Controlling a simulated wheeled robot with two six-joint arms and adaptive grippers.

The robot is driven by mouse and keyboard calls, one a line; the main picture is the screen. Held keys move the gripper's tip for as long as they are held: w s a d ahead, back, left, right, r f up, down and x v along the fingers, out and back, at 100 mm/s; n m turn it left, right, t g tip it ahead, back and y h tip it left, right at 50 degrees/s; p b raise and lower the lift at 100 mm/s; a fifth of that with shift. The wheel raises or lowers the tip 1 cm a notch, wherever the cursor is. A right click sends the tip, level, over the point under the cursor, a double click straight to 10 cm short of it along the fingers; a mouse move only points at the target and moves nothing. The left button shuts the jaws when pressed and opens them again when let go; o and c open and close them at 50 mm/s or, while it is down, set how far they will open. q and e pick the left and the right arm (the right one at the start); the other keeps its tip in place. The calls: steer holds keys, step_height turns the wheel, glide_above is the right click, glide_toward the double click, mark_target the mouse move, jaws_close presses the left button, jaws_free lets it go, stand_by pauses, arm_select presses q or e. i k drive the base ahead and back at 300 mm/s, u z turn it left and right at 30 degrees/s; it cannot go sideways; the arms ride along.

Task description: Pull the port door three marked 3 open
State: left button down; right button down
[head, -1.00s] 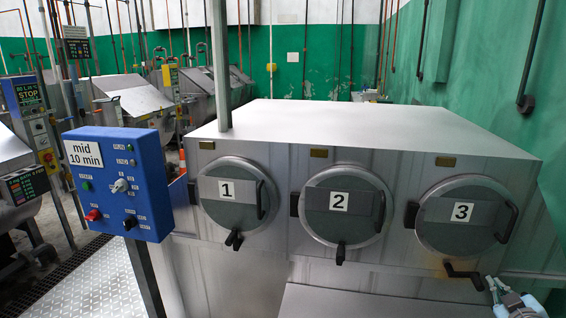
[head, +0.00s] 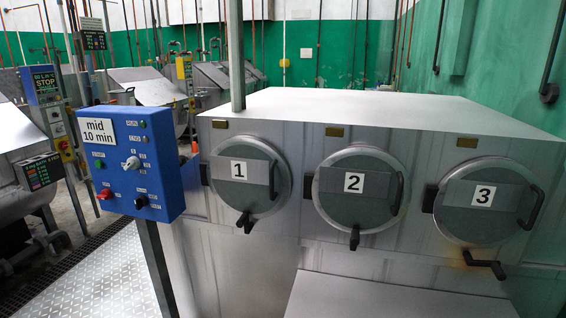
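Port door three (head: 471,223) is a round grey door marked 3 at the right of the metal machine's front. It looks shut. Its black pull handle (head: 535,208) is on the door's right side, and a hinge block is on its left. Neither of my grippers shows in the head view now.
A blue control box (head: 132,161) labelled mid 10 min stands on a post at the left. A pale sloping metal surface (head: 400,296) juts out below doors 2 and 3. More machines line the back left. Metal floor plating (head: 110,275) lies at the lower left.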

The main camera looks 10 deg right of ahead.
mark_target(485, 203)
steer(key=z, duration=3.05)
steer(key=i, duration=0.75)
steer(key=u, duration=0.3)
